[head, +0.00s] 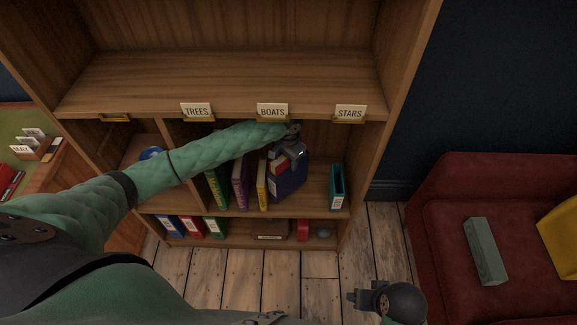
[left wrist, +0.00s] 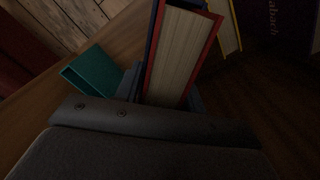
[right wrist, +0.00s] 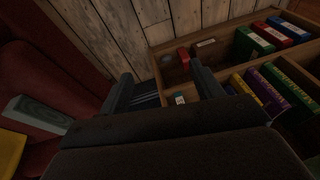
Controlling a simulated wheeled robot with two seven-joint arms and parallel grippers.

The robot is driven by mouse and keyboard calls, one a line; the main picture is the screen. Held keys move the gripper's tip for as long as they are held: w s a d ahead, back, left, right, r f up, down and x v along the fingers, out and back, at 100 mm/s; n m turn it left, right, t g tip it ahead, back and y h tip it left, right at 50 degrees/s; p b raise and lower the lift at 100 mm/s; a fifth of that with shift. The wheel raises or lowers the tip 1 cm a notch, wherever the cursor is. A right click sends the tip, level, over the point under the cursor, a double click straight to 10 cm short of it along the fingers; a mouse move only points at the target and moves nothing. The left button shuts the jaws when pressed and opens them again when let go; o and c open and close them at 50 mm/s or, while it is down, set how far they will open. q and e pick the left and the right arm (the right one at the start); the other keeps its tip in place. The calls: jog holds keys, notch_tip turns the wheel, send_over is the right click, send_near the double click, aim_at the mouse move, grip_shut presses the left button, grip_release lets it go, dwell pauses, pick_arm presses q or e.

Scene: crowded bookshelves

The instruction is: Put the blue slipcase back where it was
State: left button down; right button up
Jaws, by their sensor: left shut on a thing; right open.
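The blue slipcase (head: 290,184) is in the middle shelf bay, below the BOATS label (head: 272,111), right of a yellow book (head: 262,186). It looks tilted; I cannot tell whether its base touches the shelf. A red book with cream pages (left wrist: 183,50) shows at its open side in the left wrist view, with a dark blue edge beside it (left wrist: 152,22). My left gripper (head: 291,153) is shut on the slipcase from above, its fingers partly hidden. My right gripper (head: 356,298) is open and empty, low in front of the bookcase.
An open teal box (head: 337,188) stands right of the slipcase, with a gap between them. Purple (head: 240,184) and green books (head: 218,186) stand to the left. Binders (head: 190,227) are on the lowest shelf. A red sofa (head: 440,215) is at right; the shelf above is bare.

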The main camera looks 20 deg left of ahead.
pick_arm(q)
jog(key=shift+f+p, duration=0.35)
jog(key=shift+f, duration=1.5)
jog(key=shift+w+f, duration=0.2)
jog(key=shift+f, duration=0.15)
jog(key=c, duration=0.9)
grip_release()
jog(key=shift+f, duration=0.15)
jog(key=shift+o, duration=0.2)
pick_arm(e)
jog(key=shift+s+d+r, duration=0.2)
jog(key=shift+d+r, duration=0.15)
jog(key=shift+r, duration=0.15)
jog(key=shift+s+d+r, duration=0.2)
jog(key=shift+d+r, duration=0.15)
jog(key=shift+r, duration=0.1)
jog(key=shift+a+f, duration=0.1)
pick_arm(q)
notch_tip(320, 180, up, 8)
jog(key=shift+f+b, duration=0.15)
jog(key=shift+b, duration=0.2)
pick_arm(e)
jog(key=shift+w+a+f, duration=0.4)
jog(key=shift+a+f, duration=0.1)
jog(key=shift+f, duration=0.2)
